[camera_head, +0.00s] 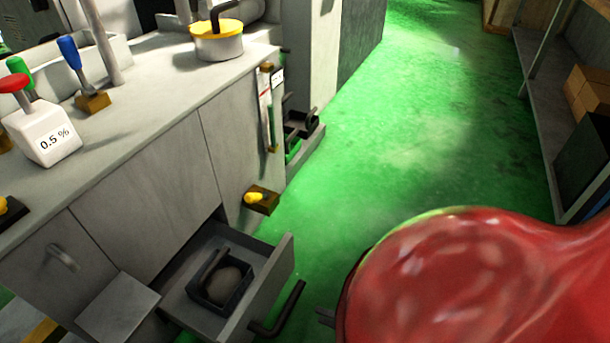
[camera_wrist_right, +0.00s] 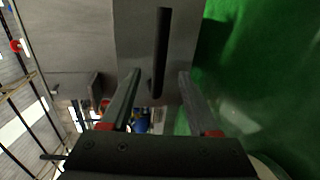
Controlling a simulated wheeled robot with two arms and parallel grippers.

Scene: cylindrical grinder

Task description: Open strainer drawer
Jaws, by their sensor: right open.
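The strainer drawer (camera_head: 285,265) stands pulled out from the grey cabinet in the head view. A dark strainer box (camera_head: 222,283) with a bent handle and a round insert lies inside it. The dark drawer handle (camera_head: 280,316) sticks out from the drawer front. In the right wrist view the handle (camera_wrist_right: 161,50) shows as a long dark bar. My right gripper (camera_wrist_right: 159,74) is open, with one finger on each side of the handle's line; contact is not clear. In the head view my red right arm hides most of this gripper. My left gripper is out of view.
The cabinet top (camera_head: 150,80) carries a white 0.5 % block (camera_head: 42,132), coloured levers and a yellow-lidded pot (camera_head: 217,42). A yellow knob (camera_head: 254,198) juts from the cabinet side. Green floor (camera_head: 400,130) is clear up to the shelf (camera_head: 545,120) at right.

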